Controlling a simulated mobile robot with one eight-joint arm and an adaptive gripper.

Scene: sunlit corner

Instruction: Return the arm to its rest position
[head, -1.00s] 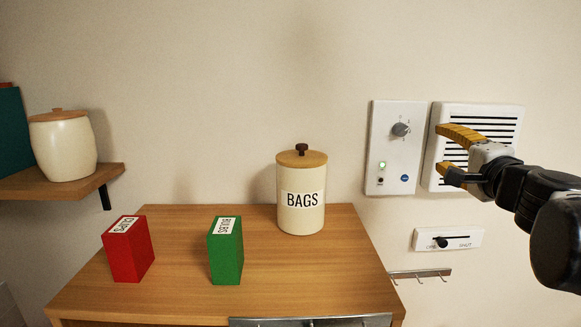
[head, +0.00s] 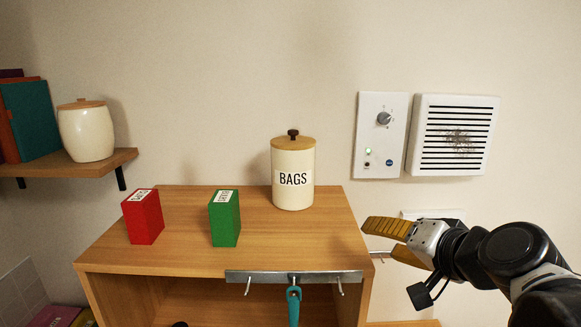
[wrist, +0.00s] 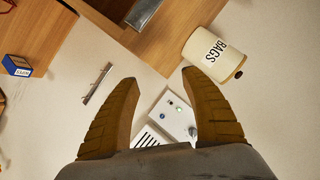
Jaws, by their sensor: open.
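My gripper (head: 380,240) is open and empty, with yellow-brown fingers. In the head view it is at the right, in front of the wall and just off the cabinet's right edge. It hides most of the small slider plate (head: 432,214) on the wall. In the wrist view my gripper (wrist: 158,85) has its fingers spread, with nothing between them but the wall and, farther off, part of the control panel (wrist: 172,115). My arm reaches in from the lower right.
A wooden cabinet (head: 170,258) carries a red box (head: 143,218), a green box (head: 225,218) and a BAGS canister (head: 293,180). A hook rail (head: 265,277) on its front holds a teal item (head: 293,305). A vent (head: 455,135) is on the wall. A shelf (head: 60,168) holds a cream jar (head: 86,132).

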